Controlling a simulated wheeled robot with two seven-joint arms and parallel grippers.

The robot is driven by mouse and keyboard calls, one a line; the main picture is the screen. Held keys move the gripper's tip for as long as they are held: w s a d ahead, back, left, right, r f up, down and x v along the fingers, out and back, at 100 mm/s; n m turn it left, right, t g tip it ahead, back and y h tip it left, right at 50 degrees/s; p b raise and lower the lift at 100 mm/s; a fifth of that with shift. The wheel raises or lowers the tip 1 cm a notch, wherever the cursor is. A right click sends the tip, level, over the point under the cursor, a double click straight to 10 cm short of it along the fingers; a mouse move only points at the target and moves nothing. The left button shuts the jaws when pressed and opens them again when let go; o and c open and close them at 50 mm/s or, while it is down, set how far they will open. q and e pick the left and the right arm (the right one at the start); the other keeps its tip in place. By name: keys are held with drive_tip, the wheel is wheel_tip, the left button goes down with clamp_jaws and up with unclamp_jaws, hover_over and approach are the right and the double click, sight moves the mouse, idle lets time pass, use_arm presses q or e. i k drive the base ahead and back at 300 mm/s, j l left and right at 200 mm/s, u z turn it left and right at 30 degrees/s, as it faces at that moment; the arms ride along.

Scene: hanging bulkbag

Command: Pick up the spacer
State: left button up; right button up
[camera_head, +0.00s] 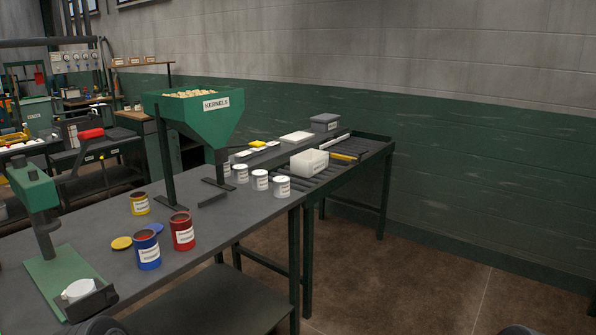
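I cannot tell for sure which thing is the spacer. A short dark bar (212,200) lies on the grey workbench (215,240), just in front of the hopper's foot. Another dark block (92,304) is at the front end of the green press's base plate, beside a white round part (78,290). Dark rounded parts, probably of my own arms, show at the bottom edge left and right. No gripper fingers can be made out.
A green hopper (205,120) labelled KERNELS stands on the bench. A green press (38,200) is at left. Blue (148,252), red (183,233) and yellow (139,205) cans stand mid-bench, with several white cans (260,180) behind. A roller table (345,170) adjoins. Floor at right is clear.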

sight(81, 288)
drive_tip(key=u, duration=1.35)
drive_tip(key=i+l, duration=0.15)
drive_tip(key=l, duration=0.25)
drive_tip(key=i+l+z, duration=0.1)
drive_tip(key=l, duration=0.3)
drive_tip(key=i+l, duration=0.25)
drive_tip(key=l, duration=0.15)
drive_tip(key=z, duration=0.05)
